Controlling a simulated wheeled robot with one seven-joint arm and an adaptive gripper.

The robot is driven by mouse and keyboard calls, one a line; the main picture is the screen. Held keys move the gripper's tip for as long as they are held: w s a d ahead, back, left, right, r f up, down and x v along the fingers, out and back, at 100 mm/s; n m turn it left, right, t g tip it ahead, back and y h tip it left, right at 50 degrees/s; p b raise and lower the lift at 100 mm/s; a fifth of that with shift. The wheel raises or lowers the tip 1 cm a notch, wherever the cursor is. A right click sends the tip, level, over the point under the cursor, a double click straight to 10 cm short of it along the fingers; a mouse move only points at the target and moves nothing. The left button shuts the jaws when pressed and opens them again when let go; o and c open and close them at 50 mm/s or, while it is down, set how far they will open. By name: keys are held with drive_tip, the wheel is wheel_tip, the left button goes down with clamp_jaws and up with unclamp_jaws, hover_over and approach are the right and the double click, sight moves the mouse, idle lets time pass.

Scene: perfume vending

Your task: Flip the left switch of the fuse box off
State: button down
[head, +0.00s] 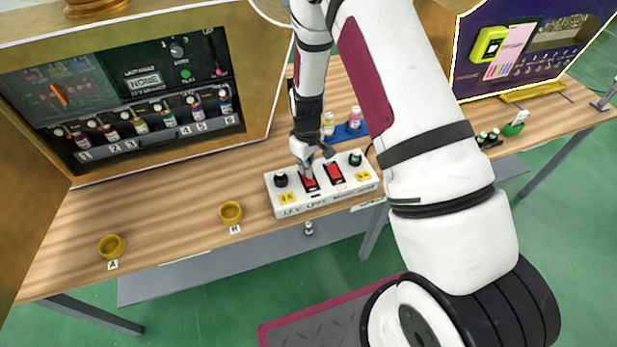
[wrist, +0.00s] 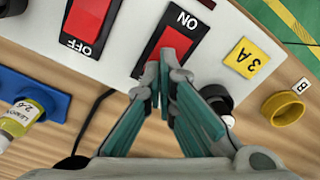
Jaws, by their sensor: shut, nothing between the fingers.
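The white fuse box (head: 318,198) stands on the wooden counter with two red rocker switches in black frames. The left switch (head: 311,182) is beside the yellow 3A label; it also shows in the wrist view (wrist: 174,42), near the word ON. The right switch (head: 334,173) shows at the upper left of the wrist view (wrist: 86,18), near the word OFF. My gripper (wrist: 165,64) is shut and empty, its tips over one end of the left switch. I cannot tell whether they touch it. The fingers hide that end of the switch.
Black knobs (head: 281,179) (head: 355,158) stand on the box beside the switches. A blue tray (head: 350,133) with small bottles is behind it. Yellow rings (head: 231,212) (head: 112,246) lie to the left. The perfume machine (head: 150,90) stands at the back left. Counter left of the box is mostly free.

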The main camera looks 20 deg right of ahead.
drive_tip(key=shift+f, duration=0.2)
drive_tip(key=shift+r+p, duration=1)
drive_tip(key=shift+r, duration=2.5)
